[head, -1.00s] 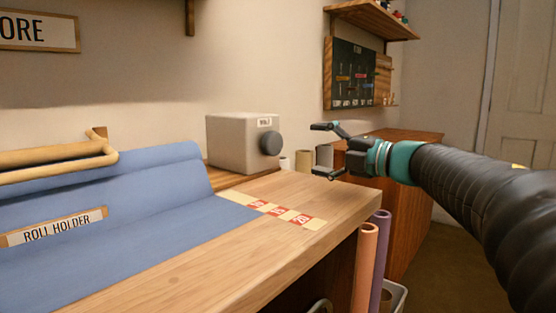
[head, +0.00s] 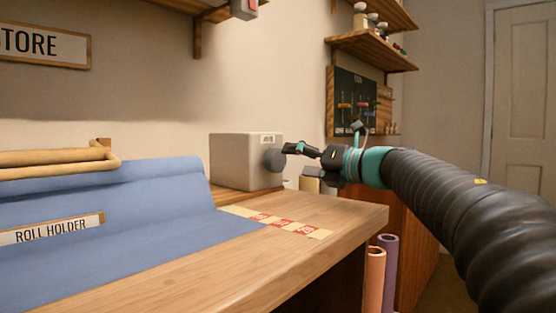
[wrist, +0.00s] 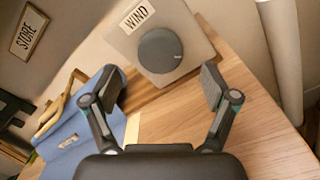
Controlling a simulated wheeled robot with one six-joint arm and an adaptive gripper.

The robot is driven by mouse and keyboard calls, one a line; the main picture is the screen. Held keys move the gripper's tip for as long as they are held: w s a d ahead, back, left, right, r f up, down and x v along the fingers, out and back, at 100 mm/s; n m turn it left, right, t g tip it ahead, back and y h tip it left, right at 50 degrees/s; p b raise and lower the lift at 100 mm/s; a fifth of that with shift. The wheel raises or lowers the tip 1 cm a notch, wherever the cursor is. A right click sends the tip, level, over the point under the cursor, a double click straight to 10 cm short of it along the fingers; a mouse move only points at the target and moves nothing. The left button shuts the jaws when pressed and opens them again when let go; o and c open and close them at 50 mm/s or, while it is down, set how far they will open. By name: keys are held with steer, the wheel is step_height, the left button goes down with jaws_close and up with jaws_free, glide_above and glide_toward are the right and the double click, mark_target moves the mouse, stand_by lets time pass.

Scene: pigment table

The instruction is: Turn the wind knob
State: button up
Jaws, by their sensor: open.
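The wind knob (head: 274,160) is a dark grey round dial on the right-hand face of a light grey box (head: 235,163) at the back of the table. In the wrist view the knob (wrist: 160,51) sits under a label reading WIND, with a small pale mark near its right edge. My gripper (head: 287,161) is open and empty, pointing left at the knob. In the wrist view my gripper's fingers (wrist: 160,90) are spread wide, with the knob ahead between and beyond their tips. I cannot tell whether a finger touches the knob.
Blue cloth (head: 120,215) on the roll holder covers the table's left part. Red-and-cream labels (head: 285,223) lie on the wooden tabletop (head: 230,268). Rolled tubes (head: 375,275) stand below the table's right end. Shelves (head: 370,50) hang at the back right.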

mark_target(281, 158)
steer(key=x, duration=0.6)
steer(key=shift+w+a, duration=0.2)
steer(key=shift+a, duration=0.1)
steer(key=c, duration=1.1)
steer(key=shift+r+p, duration=0.1)
steer(key=shift+p, duration=0.3)
